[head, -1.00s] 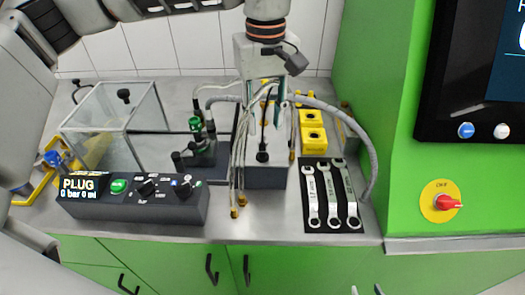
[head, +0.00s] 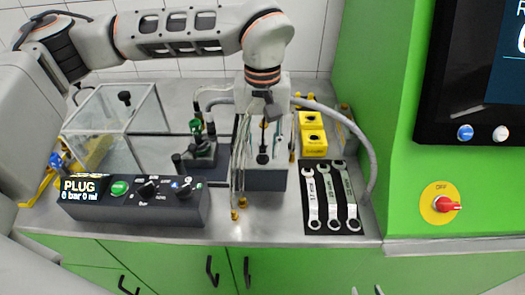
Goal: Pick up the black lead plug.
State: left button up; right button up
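A black plug-like piece (head: 262,157) with a thin dark stem sits at the light top of a dark grey box (head: 266,181); I take it for the black lead plug. My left gripper (head: 262,140) points down over this box. Its pale fingers appear spread, one on each side of the stem, and I see nothing clamped between them. The exact gap to the plug is hard to judge. Two small pale tips at the bottom edge look like my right gripper (head: 366,290); they are apart, with nothing between them.
Several thin leads with brass ends (head: 236,214) hang left of the box. A control box (head: 133,207), a clear tank (head: 110,135) and a green-topped fitting (head: 197,145) stand left. Wrenches (head: 332,198), yellow blocks (head: 313,138) and a grey hose (head: 362,145) are right.

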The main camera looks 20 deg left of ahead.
pick_arm(q)
jog(key=shift+f, duration=0.4)
jog(key=shift+c, duration=0.5)
grip_shut()
jog(key=shift+r, duration=0.1)
